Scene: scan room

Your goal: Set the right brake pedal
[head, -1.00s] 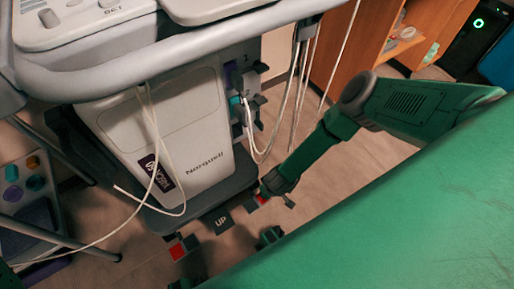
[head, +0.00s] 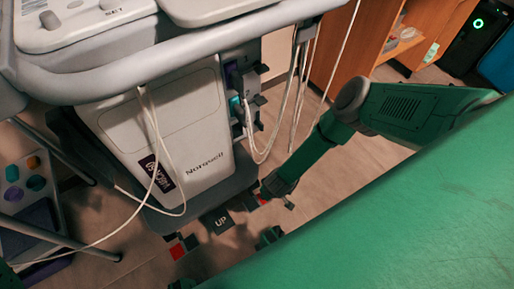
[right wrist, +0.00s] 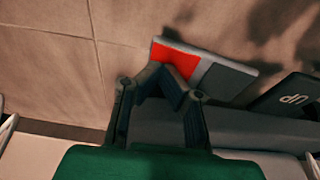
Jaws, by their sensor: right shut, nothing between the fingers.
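The right brake pedal (head: 262,199), part red and part grey, sits low at the front of the machine's base. It is partly hidden by my right gripper (head: 269,191) in the head view. In the right wrist view the pedal (right wrist: 207,70) lies just beyond the tips of my right gripper (right wrist: 160,73), its red half nearest them. The gripper is shut and empty; I cannot tell whether its tips touch the pedal.
A dark "UP" pedal (head: 217,221) lies beside the right pedal, and another red and grey pedal (head: 178,249) is farther left. The white machine (head: 165,130) stands above them, with hanging cables (head: 295,95). A wooden cabinet (head: 345,55) stands behind; the floor between is clear.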

